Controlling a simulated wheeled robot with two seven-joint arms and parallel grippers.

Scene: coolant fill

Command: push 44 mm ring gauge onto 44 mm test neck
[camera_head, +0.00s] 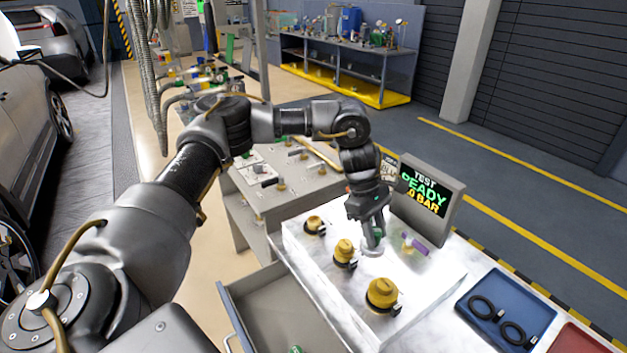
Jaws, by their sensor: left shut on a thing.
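My left gripper (374,237) reaches down over the white test block (432,275) and is shut on a small pale ring with a green part, which looks like the ring gauge (372,252). Three yellow-brass necks stand in a row on the block: a small one (315,224), a middle one (344,249) and a large one (382,292). The held ring is just right of the middle neck and behind the large one, apart from the large one. I cannot read any sizes. My right gripper is not in view.
A display (427,193) reading "TEST READY 0 BAR" stands behind the gripper. A purple piece (416,245) lies on the block's right side. A blue tray (541,304) with two black rings and a red tray (575,340) are at the right. An open drawer (272,312) juts out in front.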

